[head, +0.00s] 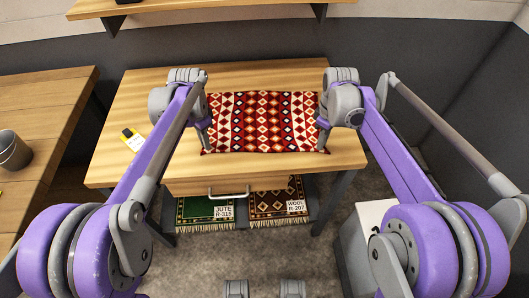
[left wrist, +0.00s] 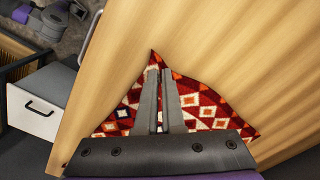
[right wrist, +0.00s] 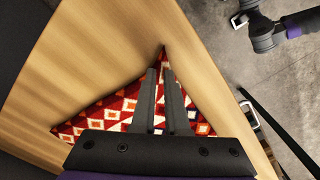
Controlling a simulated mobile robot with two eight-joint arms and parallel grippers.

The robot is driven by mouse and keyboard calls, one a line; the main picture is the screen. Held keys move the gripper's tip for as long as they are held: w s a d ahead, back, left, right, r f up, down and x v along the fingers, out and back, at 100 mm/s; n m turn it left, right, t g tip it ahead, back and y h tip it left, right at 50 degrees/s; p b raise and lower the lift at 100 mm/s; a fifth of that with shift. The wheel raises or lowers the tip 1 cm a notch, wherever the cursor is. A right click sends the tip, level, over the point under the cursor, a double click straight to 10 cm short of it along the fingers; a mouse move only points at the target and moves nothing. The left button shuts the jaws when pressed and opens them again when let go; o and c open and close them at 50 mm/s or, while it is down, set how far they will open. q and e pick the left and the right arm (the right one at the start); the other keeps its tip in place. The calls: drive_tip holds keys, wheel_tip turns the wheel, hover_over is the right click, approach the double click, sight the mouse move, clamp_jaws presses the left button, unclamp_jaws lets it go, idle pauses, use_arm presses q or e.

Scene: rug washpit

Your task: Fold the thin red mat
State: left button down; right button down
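The thin red mat (head: 262,118), with a red, white and dark diamond pattern, lies spread on the wooden table (head: 120,170). It also shows in the left wrist view (left wrist: 205,108) and the right wrist view (right wrist: 105,112). My left gripper (head: 209,148) is at its front left corner, and my right gripper (head: 322,148) is at its front right corner. Both grippers' fingers are close together with the corners at their tips. The mat edges bend near the fingers, and the grippers appear shut on it. The exact pinch points are partly hidden by the fingers.
The table behind the mat is clear.

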idle(0.6)
